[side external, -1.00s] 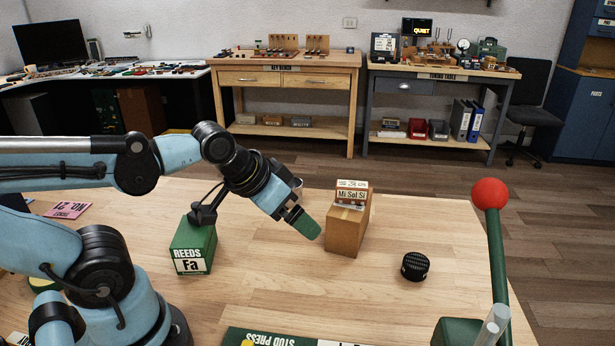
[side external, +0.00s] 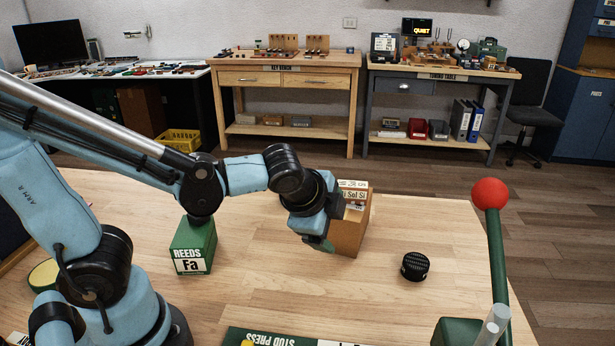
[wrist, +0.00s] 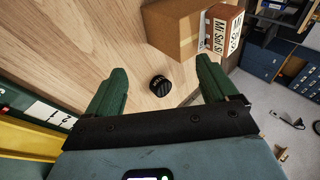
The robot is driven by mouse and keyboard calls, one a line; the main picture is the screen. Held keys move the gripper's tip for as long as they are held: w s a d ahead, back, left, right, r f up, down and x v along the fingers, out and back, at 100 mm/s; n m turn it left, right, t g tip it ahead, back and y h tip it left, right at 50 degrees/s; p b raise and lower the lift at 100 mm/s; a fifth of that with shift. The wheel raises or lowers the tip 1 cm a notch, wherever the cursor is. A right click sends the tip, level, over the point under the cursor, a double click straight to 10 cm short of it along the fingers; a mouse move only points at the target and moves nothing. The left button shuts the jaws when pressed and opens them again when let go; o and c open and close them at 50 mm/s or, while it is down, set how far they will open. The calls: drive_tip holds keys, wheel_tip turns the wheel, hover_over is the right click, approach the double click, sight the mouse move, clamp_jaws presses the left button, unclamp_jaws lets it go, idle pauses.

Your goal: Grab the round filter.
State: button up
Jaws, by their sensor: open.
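The round filter (side external: 415,266) is a short black cylinder with a ribbed side. It stands on the wooden table, right of the cardboard box. In the wrist view the filter (wrist: 160,86) shows ahead, between my two green fingers and beyond their tips. My gripper (wrist: 162,75) is open and empty, its fingers spread wide. In the side view my gripper (side external: 322,243) is left of the filter, in front of the cardboard box and above the table, clearly apart from the filter. One finger is largely hidden there.
A cardboard box (side external: 350,236) with a smaller "Mi Sol Si" box (side external: 353,193) on top stands close behind my gripper. A green "REEDS Fa" box (side external: 193,247) is at the left. The stud press lever (side external: 497,250) with a red ball rises at the right. Table between gripper and filter is clear.

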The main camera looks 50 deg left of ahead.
drive_tip(key=w+d+f+m+t+y, duration=0.2)
drive_tip(key=w+d+f+m, duration=0.15)
drive_tip(key=d+m, duration=0.45)
drive_tip(key=m+t, duration=0.3)
drive_tip(key=m, duration=0.8)
approach(416, 262)
drive_tip(key=s, duration=0.2)
drive_tip(key=shift+s+d+r, duration=0.2)
drive_tip(key=shift+s+d, duration=0.05)
drive_tip(key=shift+d, duration=0.05)
drive_tip(key=shift+s+d+f+m+t, duration=0.1)
drive_tip(key=shift+d+f+m+t, duration=0.2)
drive_tip(key=shift+m, duration=0.5)
drive_tip(key=x, duration=0.6)
drive_tip(key=shift+r, duration=0.1)
drive_tip(key=shift+a+r+x, duration=0.1)
drive_tip(key=shift+x, duration=1.35)
drive_tip(key=shift+a+r+x, duration=0.1)
drive_tip(key=shift+r+x, duration=0.05)
drive_tip(key=shift+x, duration=1.3)
drive_tip(key=c, duration=1.1)
